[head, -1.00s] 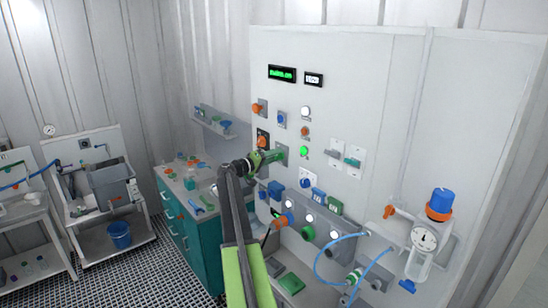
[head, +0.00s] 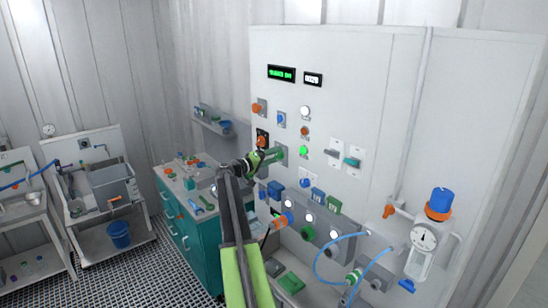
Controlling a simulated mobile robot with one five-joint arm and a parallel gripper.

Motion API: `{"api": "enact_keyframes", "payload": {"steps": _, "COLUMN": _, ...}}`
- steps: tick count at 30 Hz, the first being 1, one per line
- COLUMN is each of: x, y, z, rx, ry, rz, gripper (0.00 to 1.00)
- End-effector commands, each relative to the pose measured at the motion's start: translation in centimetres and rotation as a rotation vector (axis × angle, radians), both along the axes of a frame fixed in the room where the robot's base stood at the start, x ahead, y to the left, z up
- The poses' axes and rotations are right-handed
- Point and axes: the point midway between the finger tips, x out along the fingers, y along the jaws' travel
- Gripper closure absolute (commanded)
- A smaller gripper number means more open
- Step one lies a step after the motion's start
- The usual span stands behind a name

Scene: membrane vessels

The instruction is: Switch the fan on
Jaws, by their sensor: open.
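A tall white control panel (head: 400,85) carries several knobs, buttons and lamps; I cannot tell by any readable label which control is the fan's. My gripper (head: 277,153) is at the left-middle of the panel, close in front of a grey plate with a green part. It is open, with no object visibly held; its small size hides the finger gap and any contact. A lit green lamp (head: 304,151) is just to its right. An orange knob (head: 262,141) is to its upper left. Two lever switches are farther right, one with a teal handle (head: 352,162).
A green-lit display (head: 281,73) and a smaller display (head: 313,79) are high on the panel. A teal bench (head: 190,235) holds small items at the left. Grated floor lies beyond it.

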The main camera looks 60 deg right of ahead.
Motion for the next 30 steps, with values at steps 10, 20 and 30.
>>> {"api": "enact_keyframes", "payload": {"steps": 10, "x": 2.7, "y": 8.5, "z": 0.0, "rx": 0.000, "ry": 0.000, "rz": 0.004, "gripper": 0.36}}
{"api": "enact_keyframes", "payload": {"steps": 20, "x": 5.0, "y": 15.1, "z": 0.0, "rx": 0.000, "ry": -0.001, "rz": 0.001, "gripper": 0.36}}
{"api": "enact_keyframes", "payload": {"steps": 30, "x": 5.4, "y": 16.1, "z": 0.0, "rx": 0.000, "ry": -0.001, "rz": 0.001, "gripper": 0.36}}
